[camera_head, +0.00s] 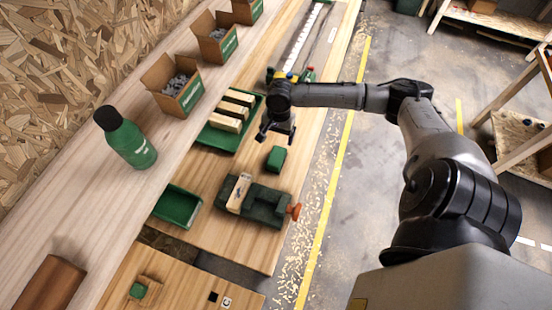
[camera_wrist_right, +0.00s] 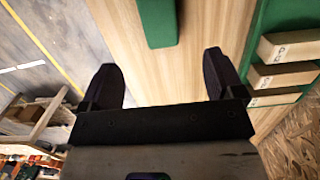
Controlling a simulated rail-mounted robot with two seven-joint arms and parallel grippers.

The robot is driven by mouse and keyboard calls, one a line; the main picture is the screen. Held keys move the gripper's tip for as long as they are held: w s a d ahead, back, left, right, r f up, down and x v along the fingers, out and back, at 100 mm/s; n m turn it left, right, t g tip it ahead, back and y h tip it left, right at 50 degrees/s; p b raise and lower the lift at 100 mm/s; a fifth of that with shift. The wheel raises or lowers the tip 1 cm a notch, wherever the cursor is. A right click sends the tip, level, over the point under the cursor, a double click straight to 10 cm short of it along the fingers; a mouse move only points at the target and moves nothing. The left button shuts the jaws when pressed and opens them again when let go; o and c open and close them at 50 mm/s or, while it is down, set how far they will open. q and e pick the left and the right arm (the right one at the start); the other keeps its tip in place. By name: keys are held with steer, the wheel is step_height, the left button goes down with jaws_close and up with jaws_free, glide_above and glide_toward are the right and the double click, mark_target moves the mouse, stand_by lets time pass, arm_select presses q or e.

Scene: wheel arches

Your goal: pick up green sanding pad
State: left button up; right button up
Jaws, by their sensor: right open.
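The green sanding pad (camera_head: 276,159) is a small green block lying on the wooden bench, just beyond the dark green vise. In the right wrist view the pad (camera_wrist_right: 158,22) shows at the top edge, partly cut off by the frame. My right gripper (camera_head: 276,134) hangs above the bench, a little farther along it than the pad. In the right wrist view my right gripper (camera_wrist_right: 160,75) is open, with only bare wood between its fingers. The pad lies ahead of the fingertips, apart from them. My left gripper is not in view.
A dark green vise (camera_head: 266,206) holds a light wooden piece nearby. A green tray (camera_head: 217,138) with wooden blocks lies to the left of the gripper, and an empty green tray (camera_head: 178,206) nearer. A green bottle (camera_head: 128,140) and cardboard boxes (camera_head: 172,84) stand farther left.

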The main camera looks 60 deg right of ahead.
mark_target(277, 156)
steer(key=f, duration=0.5)
steer(key=a+f, duration=0.1)
steer(key=f, duration=0.1)
steer(key=shift+f, duration=0.15)
steer(key=shift+s+a+f+b, duration=0.1)
steer(key=shift+f+b, duration=0.1)
steer(key=shift+f, duration=1.15)
steer(key=shift+s+a+f+b, duration=0.1)
steer(key=shift+f+b, duration=0.1)
steer(key=shift+f, duration=1.1)
steer(key=shift+c, duration=0.2)
steer(key=c, duration=1)
steer(key=shift+r, duration=0.15)
